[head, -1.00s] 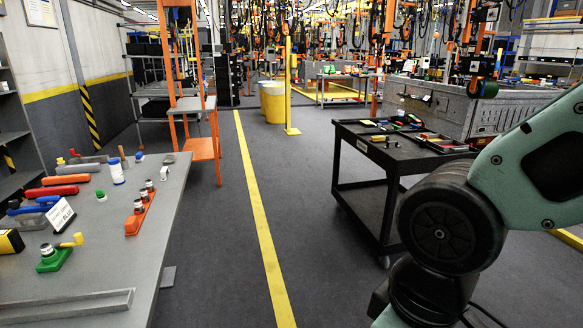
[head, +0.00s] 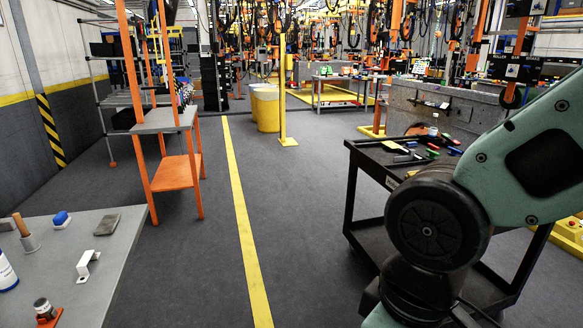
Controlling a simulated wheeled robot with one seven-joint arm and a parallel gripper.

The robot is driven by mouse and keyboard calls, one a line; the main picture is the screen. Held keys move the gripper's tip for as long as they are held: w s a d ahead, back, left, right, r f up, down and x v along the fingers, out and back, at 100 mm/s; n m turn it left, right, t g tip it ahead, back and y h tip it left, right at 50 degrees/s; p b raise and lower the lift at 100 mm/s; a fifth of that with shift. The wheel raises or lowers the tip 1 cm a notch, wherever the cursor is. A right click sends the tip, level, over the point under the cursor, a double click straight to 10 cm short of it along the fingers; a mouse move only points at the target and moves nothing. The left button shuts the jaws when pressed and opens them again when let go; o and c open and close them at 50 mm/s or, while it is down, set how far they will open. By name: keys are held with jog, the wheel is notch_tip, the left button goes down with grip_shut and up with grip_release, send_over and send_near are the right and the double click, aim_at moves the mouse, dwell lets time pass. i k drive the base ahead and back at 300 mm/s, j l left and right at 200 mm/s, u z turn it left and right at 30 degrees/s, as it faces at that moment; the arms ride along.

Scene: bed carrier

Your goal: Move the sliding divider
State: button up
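I cannot make out a sliding divider in the head view. A large grey, bed-like body (head: 455,108) stands at the back right, partly hidden by my arm, with small items on top of it. A divider could not be told apart there. My teal and black arm fills the right side of the picture. My gripper is outside the frame, so its state does not show.
A black cart (head: 375,160) with tools on top stands just right of centre, partly behind my arm. A grey table (head: 95,270) with small parts is at the lower left. An orange rack (head: 178,175) stands beyond it. The floor (head: 290,220) between is clear.

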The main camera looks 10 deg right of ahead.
aim_at(411, 152)
jog(key=i, duration=2)
jog(key=i+j+z, duration=0.1)
jog(key=i+z, duration=0.15)
jog(key=i, duration=0.25)
jog(key=i+j+z, duration=0.15)
jog(key=i+z, duration=0.15)
jog(key=i, duration=0.2)
jog(key=i+j+z, duration=0.25)
jog(key=i, duration=0.2)
jog(key=i+j+z, duration=0.3)
jog(key=i+j, duration=0.1)
jog(key=i, duration=0.05)
